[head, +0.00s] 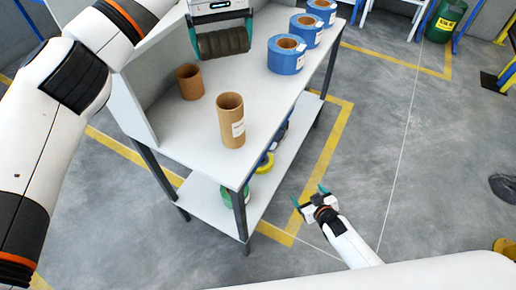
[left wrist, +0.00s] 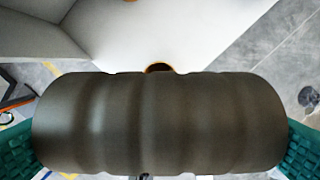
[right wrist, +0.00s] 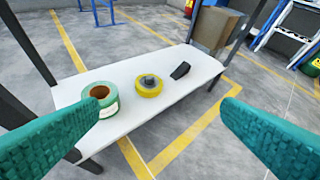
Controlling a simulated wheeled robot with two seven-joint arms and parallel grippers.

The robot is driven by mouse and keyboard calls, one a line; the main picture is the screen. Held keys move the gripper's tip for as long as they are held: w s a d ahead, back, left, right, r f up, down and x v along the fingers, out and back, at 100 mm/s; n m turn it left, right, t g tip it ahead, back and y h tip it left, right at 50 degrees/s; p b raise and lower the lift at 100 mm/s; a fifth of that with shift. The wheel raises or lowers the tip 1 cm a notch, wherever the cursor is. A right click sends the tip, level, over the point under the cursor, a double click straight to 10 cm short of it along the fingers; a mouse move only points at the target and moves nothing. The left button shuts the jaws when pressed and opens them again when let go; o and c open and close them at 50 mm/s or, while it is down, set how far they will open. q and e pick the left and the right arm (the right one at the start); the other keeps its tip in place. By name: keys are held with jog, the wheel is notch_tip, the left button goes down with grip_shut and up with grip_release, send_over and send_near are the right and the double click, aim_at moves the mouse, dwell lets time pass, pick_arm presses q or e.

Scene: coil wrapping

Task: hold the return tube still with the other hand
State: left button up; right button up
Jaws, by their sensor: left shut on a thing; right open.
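A tan cardboard tube with a white label (head: 231,122) stands upright near the front edge of the tabletop (head: 190,135). A shorter plain cardboard tube (head: 189,82) stands behind it to the left. I cannot tell which one is the return tube. My left gripper (head: 222,40) is shut on a dark, ridged roll (left wrist: 160,122), held lengthwise between its teal fingers above the back of the table. My right gripper (head: 309,196) is open and empty, low beside the table's right side. Its two teal fingers spread wide in the right wrist view, facing the lower shelf.
Several blue rolls (head: 286,60) stand along the tabletop's right edge.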

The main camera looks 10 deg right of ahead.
pick_arm(q)
jog(key=shift+w, duration=0.15)
pick_arm(e)
jog(key=w+a+r+t+y, duration=0.1)
jog(key=w+a+r+t, duration=0.1)
jog(key=w+r, duration=0.55)
jog(key=n+t+y, duration=0.2)
jog(key=n+y, duration=0.1)
jog(key=y, duration=0.4)
send_near(232, 124)
notch_tip(232, 124, down, 4)
jog(key=w, duration=0.2)
jog(key=x, duration=1.1)
jog(key=shift+w+d, duration=0.2)
jog(key=shift+w, duration=0.2)
jog(key=c, duration=1.1)
pick_arm(q)
notch_tip(232, 124, down, 13)
pick_arm(e)
jog(key=shift+h, duration=0.3)
